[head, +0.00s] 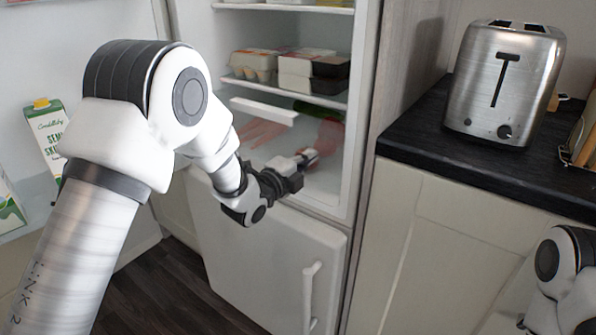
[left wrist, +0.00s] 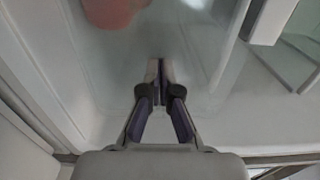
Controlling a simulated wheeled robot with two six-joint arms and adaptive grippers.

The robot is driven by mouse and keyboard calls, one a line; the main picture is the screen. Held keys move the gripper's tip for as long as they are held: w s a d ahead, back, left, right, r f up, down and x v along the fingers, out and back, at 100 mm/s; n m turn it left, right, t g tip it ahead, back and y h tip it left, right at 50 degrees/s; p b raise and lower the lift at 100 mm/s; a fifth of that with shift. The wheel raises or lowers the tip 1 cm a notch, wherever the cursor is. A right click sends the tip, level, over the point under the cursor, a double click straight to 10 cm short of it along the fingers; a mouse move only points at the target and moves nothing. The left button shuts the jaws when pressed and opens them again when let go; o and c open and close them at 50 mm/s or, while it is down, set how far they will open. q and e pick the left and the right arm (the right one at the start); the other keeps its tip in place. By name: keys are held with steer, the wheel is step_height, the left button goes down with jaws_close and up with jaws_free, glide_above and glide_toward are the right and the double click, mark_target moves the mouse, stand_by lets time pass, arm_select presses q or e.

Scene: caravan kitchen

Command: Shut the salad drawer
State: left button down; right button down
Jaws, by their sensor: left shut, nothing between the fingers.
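The salad drawer (head: 265,111) is low in the open fridge, with a white strip along its upper front and a clear body. Reddish shapes show through it. In the left wrist view the clear drawer front (left wrist: 205,75) fills the middle, with a reddish item behind it. My left gripper (head: 309,156) is shut and empty at the lower right part of the drawer front. Its fingertips (left wrist: 161,66) point at the clear front; I cannot tell whether they touch it. How far the drawer stands out is unclear. My right gripper is out of view.
Fridge shelves above hold an egg carton (head: 254,64) and packs (head: 313,72). The open fridge door on the left holds a milk carton (head: 47,135). A lower white door (head: 270,255) is shut. A toaster (head: 503,82) stands on the dark counter (head: 450,150) at right.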

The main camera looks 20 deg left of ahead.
arm_select(q)
steer(key=x, duration=0.6)
steer(key=shift+w+r, duration=0.15)
steer(key=shift+r, duration=0.05)
